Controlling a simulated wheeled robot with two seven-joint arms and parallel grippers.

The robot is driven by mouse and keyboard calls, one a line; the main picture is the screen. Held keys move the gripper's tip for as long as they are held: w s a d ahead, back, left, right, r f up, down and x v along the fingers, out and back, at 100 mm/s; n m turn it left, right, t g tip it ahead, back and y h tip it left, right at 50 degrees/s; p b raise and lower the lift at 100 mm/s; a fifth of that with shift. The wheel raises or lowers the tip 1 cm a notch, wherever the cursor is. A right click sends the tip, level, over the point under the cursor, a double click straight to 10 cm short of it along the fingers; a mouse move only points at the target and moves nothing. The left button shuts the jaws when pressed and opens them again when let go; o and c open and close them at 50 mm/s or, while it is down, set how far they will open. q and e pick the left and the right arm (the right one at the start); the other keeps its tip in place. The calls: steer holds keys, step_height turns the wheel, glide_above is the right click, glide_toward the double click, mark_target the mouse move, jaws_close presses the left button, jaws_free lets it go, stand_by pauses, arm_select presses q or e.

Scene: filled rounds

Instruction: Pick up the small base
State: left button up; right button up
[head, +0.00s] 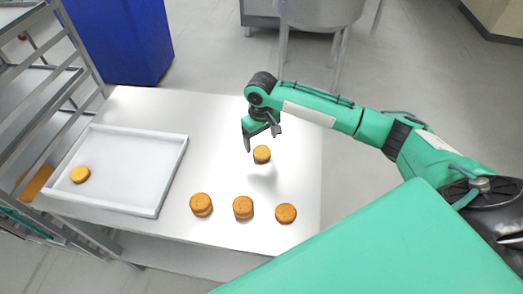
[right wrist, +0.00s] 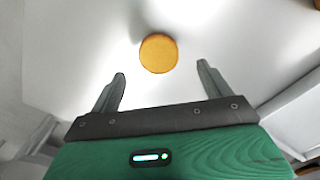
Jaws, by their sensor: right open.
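A small golden-brown round base (head: 262,154) sits by itself on the white table, just in front of my right gripper. It also shows in the right wrist view (right wrist: 158,53), beyond the fingertips and roughly centred between them. My right gripper (head: 262,134) is open and empty, with its dark fingers apart and not touching the round. In the right wrist view the two fingers (right wrist: 160,78) are spread wide. My left gripper is out of view.
A row near the table's (head: 222,110) front edge holds a thick, stacked-looking round (head: 201,204), another (head: 243,207) and a thinner round (head: 286,213). A white tray (head: 130,143) at left holds one round (head: 80,174). A metal rack (head: 50,85) stands at far left.

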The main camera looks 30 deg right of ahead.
mark_target(262, 151)
step_height(262, 151, down, 2)
steer(key=shift+s+d+f+p, duration=0.1)
steer(key=shift+s+f+p, duration=0.1)
steer(key=shift+p, duration=0.5)
step_height(262, 151, down, 2)
steer(key=shift+f, duration=0.15)
steer(key=shift+w+f, duration=0.1)
steer(key=shift+f, duration=0.2)
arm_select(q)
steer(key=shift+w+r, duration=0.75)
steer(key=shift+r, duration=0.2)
arm_select(e)
steer(key=c, duration=0.8)
